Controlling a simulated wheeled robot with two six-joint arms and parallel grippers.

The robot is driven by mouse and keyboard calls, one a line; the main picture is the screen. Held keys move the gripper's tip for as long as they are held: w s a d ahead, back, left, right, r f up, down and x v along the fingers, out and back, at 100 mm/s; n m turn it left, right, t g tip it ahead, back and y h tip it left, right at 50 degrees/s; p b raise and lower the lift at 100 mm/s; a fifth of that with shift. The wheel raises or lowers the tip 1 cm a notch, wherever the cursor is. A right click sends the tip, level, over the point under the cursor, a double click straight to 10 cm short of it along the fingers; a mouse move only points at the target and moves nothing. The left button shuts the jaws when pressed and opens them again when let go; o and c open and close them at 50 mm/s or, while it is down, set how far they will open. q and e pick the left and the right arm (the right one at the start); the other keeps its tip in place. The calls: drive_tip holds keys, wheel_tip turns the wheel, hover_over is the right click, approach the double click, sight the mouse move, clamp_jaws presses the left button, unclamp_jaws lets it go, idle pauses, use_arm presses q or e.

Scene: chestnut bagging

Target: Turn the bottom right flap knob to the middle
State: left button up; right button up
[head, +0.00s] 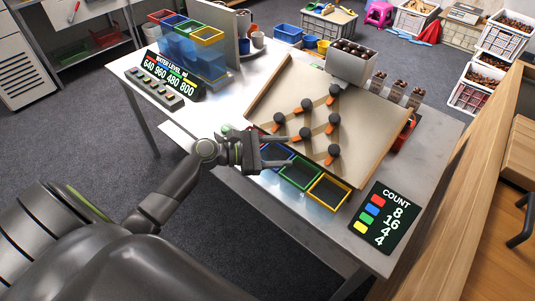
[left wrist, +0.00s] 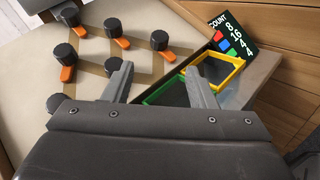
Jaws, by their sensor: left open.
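The bottom right flap knob (head: 334,150) is a black round knob with an orange pointer, on the tilted tan board (head: 285,85), near the yellow-rimmed bin. In the head view its pointer slants down and to the left. In the left wrist view the knob (left wrist: 159,39) stands beyond the fingertips, apart from them. My left gripper (head: 288,152) is open and empty over the board's lower edge, left of that knob. Its two grey fingers (left wrist: 158,68) are spread wide in the left wrist view. My right gripper is not in view.
Several other black knobs with orange pointers stand close by, including the bottom middle one (head: 306,133). Green (head: 300,176) and yellow (head: 329,191) bins lie below the board. A count display (head: 386,217) stands at the right, and a chestnut hopper (head: 350,65) at the top.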

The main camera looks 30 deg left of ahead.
use_arm(q)
drive_tip(key=shift+v, duration=1.7)
